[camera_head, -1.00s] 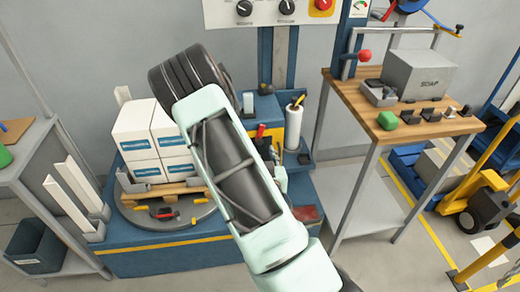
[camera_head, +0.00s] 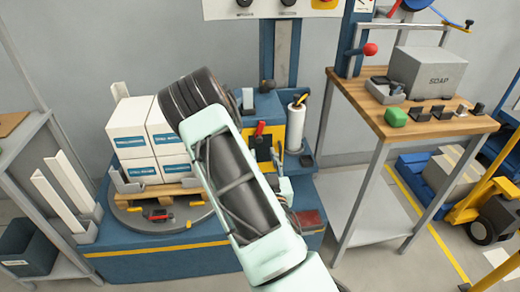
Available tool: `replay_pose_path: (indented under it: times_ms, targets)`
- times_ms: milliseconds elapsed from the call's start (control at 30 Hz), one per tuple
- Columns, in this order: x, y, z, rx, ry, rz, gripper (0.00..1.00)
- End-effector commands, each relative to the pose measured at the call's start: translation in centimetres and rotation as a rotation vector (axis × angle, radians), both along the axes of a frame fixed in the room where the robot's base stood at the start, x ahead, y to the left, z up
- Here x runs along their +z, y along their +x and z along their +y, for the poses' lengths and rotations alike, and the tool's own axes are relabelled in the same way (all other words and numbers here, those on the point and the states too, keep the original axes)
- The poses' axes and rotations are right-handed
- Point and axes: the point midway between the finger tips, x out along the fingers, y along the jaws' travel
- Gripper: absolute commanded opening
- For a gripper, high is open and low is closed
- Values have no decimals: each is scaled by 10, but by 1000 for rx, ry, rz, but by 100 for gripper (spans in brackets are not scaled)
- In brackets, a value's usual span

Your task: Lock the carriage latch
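The carriage (camera_head: 294,128) is a blue and yellow unit low on the blue and grey mast, behind my arm. A small red handle (camera_head: 260,128) shows on its front, just right of my arm; I cannot tell whether this is the latch or how it is set. A white film roll (camera_head: 296,127) stands at its right side. My pale green arm crosses the middle of the view and covers part of the carriage's left and lower side. My gripper's fingers do not show.
White boxes (camera_head: 128,128) sit on a pallet on the round turntable (camera_head: 128,216), left of my arm. A wooden workbench (camera_head: 362,103) with a grey SOAP box (camera_head: 428,73) stands at the right. A grey shelf (camera_head: 30,135) stands at the left. A yellow truck (camera_head: 490,200) is at the far right.

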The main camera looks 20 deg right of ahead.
Motion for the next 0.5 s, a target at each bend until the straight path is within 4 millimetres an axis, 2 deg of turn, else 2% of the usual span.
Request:
replay_pose_path:
  times_ms: [200, 333, 500]
  targets:
    - [2, 40, -10, 3, -1, -4, 34]
    - [1, 56, -16, 2, -1, -2, 34]
    - [1, 67, -19, 2, 0, -1, 34]
